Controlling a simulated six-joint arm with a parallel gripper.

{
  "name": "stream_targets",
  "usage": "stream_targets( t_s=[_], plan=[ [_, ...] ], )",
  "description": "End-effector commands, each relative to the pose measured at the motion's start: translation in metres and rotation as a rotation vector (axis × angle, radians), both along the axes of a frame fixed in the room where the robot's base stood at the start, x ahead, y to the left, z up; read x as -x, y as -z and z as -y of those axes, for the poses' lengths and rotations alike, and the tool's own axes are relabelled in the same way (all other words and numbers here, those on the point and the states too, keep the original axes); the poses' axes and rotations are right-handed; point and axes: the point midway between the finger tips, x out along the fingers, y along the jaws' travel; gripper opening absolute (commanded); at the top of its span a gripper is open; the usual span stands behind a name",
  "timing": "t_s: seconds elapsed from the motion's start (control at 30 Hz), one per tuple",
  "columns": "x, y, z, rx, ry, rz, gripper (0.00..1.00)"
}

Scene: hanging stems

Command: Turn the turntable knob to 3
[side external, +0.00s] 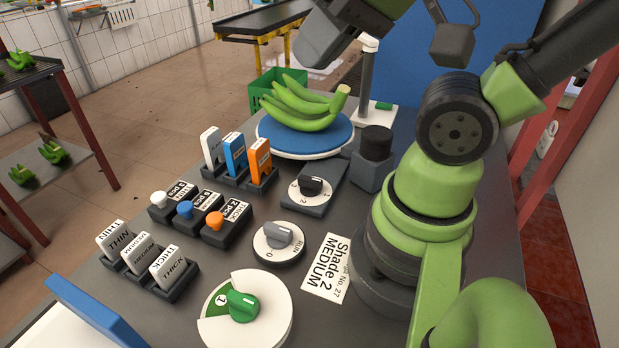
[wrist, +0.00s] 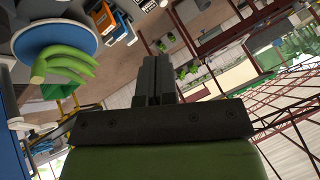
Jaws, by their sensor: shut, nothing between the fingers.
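A small black knob (side external: 311,186) sits on a dark plate in front of the turntable. The turntable (side external: 345,148) is a blue disc with a white rim, carrying a green banana bunch (side external: 305,103). In the wrist view the turntable (wrist: 38,32) and bananas (wrist: 65,65) show at upper left. My gripper (wrist: 152,62) is shut and empty in the wrist view, apart from any knob. Its fingertips are not clearly visible in the side view.
A grey knob (side external: 283,236) marked 0 and RUN and a green dial knob (side external: 243,305) stand nearer. Several label cards, coloured pegs and upright tags line the left. A dark post block (side external: 372,160) and a thin stand (side external: 367,75) rise beside the turntable.

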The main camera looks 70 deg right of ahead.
Motion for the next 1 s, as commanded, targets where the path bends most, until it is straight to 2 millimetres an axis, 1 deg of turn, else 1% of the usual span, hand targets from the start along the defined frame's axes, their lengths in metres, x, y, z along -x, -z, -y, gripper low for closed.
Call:
stream_targets(
  t_s=[0.3, 0.37, 0.4, 0.43, 0.5, 0.57, 0.67, 0.8, 0.87, 0.9, 1.0],
  plan=[
    [0.0, 0.0, 0.0, 0.0, 0.0, 0.0, 0.0],
    [0.0, 0.0, 0.0, 0.001, 0.0, -0.001, 0.14],
    [-0.001, 0.001, 0.001, 0.005, 0.0, -0.006, 0.23],
    [-0.003, 0.002, 0.002, 0.012, 0.0, -0.012, 0.3],
    [-0.01, 0.006, 0.007, 0.036, -0.001, -0.037, 0.43],
    [-0.018, 0.013, 0.013, 0.069, -0.004, -0.072, 0.43],
    [-0.036, 0.031, 0.03, 0.139, -0.024, -0.154, 0.43],
    [-0.058, 0.065, 0.059, 0.226, -0.079, -0.283, 0.43],
    [-0.064, 0.083, 0.071, 0.253, -0.113, -0.338, 0.43],
    [-0.067, 0.095, 0.08, 0.267, -0.137, -0.376, 0.43],
    [-0.07, 0.125, 0.098, 0.286, -0.198, -0.458, 0.43]
  ],
)
